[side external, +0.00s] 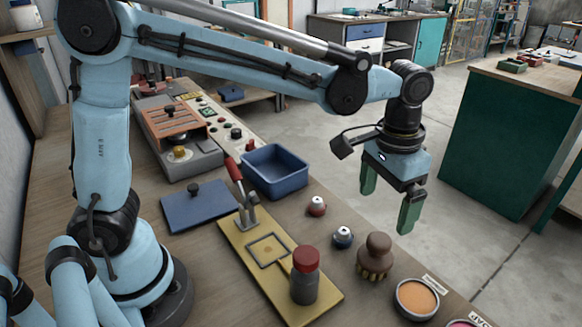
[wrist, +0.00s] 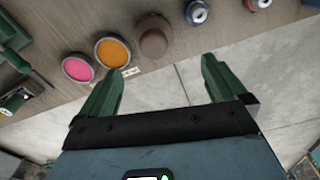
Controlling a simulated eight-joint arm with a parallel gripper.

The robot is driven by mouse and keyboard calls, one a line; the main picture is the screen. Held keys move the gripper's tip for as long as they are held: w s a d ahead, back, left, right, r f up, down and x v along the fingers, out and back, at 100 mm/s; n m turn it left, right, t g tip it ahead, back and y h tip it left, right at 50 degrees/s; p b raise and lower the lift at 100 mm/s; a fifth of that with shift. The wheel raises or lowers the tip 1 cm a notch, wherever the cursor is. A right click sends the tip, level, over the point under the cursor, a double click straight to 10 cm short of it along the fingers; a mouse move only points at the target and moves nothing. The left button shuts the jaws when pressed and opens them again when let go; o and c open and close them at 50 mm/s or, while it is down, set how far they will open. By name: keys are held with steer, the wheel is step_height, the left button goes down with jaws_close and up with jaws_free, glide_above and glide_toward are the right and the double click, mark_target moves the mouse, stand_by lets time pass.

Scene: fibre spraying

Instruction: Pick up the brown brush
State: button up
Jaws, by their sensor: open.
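The brown brush (side external: 375,257) stands upright on the wooden bench near its front edge, knob up and bristles down. In the wrist view the brush (wrist: 153,37) shows from above as a brown round top, beyond and between my fingertips. My gripper (side external: 388,203) is open and empty, with green fingers spread wide. It hangs above the level of the brush, around the bench's edge. My gripper also shows in the wrist view (wrist: 160,75). Nothing is between the fingers.
Beside the brush are an orange-filled bowl (side external: 416,299), a blue-and-white capped pot (side external: 343,237) and a red one (side external: 317,206). A yellow board (side external: 252,290) carries a red-handled clamp (side external: 235,172) and a red-lidded jar (side external: 305,276). A blue tray (side external: 274,172) sits farther back.

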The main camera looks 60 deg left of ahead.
mark_target(384, 238)
steer(key=shift+w+d+f, duration=0.15)
steer(key=shift+d+f, duration=0.25)
steer(key=shift+d, duration=0.15)
step_height(384, 238, down, 6)
steer(key=shift+f, duration=0.15)
steer(key=shift+s+a+f, duration=0.1)
steer(key=shift+s+f, duration=0.05)
steer(key=shift+f, duration=1.25)
steer(key=shift+s+f, duration=0.15)
steer(key=shift+f, duration=1.25)
steer(key=c, duration=1.2)
steer(key=shift+r, duration=0.15)
